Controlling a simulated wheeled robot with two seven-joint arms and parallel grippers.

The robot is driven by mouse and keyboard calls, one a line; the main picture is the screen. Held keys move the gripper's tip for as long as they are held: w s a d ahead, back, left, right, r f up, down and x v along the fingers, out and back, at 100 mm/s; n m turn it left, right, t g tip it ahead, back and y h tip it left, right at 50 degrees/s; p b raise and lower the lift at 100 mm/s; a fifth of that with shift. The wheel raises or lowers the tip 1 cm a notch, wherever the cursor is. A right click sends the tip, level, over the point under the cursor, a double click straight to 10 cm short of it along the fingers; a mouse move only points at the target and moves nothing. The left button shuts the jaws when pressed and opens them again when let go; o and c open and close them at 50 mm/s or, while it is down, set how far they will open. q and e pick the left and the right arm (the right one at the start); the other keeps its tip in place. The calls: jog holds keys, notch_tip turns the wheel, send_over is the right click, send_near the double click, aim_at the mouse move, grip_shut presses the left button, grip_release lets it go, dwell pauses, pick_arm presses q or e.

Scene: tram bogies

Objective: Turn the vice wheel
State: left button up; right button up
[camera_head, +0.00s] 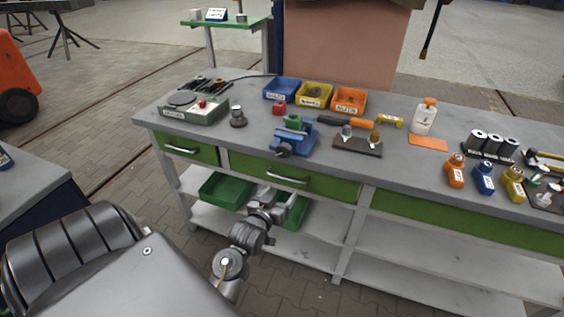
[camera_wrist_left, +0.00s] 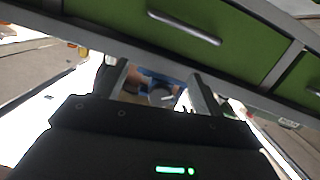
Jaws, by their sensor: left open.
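A blue vice (camera_head: 294,138) with a green block (camera_head: 294,122) in its jaws stands at the bench's front edge. Its grey wheel (camera_head: 283,150) faces the front. My left gripper (camera_head: 268,195) is below the bench top in front of the drawers, apart from the wheel. In the left wrist view the fingers of my left gripper (camera_wrist_left: 161,86) are spread, with nothing between them. The blue vice (camera_wrist_left: 140,78) and its round wheel (camera_wrist_left: 160,97) show beyond the gap between the fingers. My right gripper is not in view.
The bench has green drawers with a handle (camera_head: 287,176) near my left gripper; the handle (camera_wrist_left: 185,28) also shows in the wrist view. Left of the vice are a dark knob-like part (camera_head: 238,117) and a scale-like device (camera_head: 195,108). A tool stand (camera_head: 358,146) is on the right.

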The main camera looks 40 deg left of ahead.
pick_arm(q)
jog(key=t+y, duration=0.1)
jog(key=y, duration=0.1)
send_near(283, 154)
jog(key=shift+n, duration=0.4)
jog(key=p+x, duration=0.1)
jog(key=x, duration=0.8)
jog(key=shift+w+a, duration=0.1)
jog(key=shift+w, duration=0.05)
jog(key=shift+c, duration=0.2)
jog(key=shift+p, duration=0.3)
jog(key=c, duration=0.9)
